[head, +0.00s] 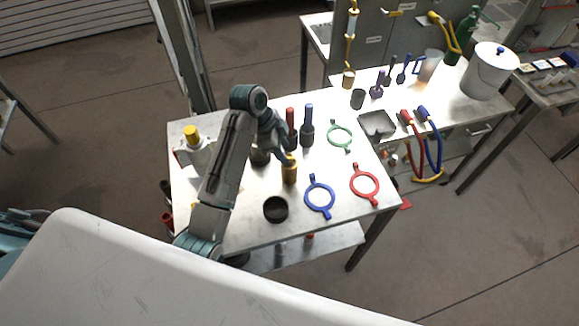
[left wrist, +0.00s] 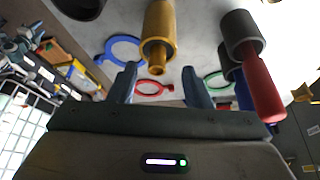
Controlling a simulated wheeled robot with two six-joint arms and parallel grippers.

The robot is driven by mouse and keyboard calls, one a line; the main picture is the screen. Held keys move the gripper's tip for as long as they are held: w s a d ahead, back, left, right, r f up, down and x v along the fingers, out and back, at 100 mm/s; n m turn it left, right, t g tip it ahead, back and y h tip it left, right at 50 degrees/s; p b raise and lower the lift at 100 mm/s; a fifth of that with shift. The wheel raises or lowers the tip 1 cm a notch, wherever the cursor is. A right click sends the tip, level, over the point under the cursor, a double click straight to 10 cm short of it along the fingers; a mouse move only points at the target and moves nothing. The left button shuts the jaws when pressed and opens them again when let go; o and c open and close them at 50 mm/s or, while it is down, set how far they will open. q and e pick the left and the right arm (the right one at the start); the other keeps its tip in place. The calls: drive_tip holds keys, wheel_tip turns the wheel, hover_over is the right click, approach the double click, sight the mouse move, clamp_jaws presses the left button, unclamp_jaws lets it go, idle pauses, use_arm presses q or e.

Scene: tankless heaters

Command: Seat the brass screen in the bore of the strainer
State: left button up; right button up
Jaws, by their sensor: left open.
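The brass screen appears to be the upright brass cylinder (head: 289,174) with a narrower top, standing near the table's middle. It also shows in the left wrist view (left wrist: 160,30), its narrow end toward the gripper. My left gripper (head: 284,157) is open just above and beside its top; in the left wrist view the two fingertips (left wrist: 161,77) are apart with nothing between them. A pale fitting (head: 195,156) with a yellow top, likely the strainer, stands at the table's left, partly behind my left arm. Its bore cannot be made out. My right gripper is not in view.
Red- and blue-handled dark tools (head: 307,131) stand close behind the brass cylinder. A black cup (head: 276,209) stands in front. Blue (head: 319,197), red (head: 365,184) and green (head: 340,135) ring wrenches lie to the right. The front right corner is clear.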

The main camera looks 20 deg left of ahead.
sight(288, 156)
use_arm(q)
drive_tip(key=shift+s+d+f+p, duration=0.15)
drive_tip(key=shift+d+f+p, duration=0.4)
drive_tip(key=shift+f, duration=0.2)
drive_tip(key=shift+w+d+f, duration=0.15)
drive_tip(key=shift+w+f, duration=0.05)
drive_tip(key=shift+f, duration=0.4)
clamp_jaws()
drive_tip(key=shift+r, duration=0.15)
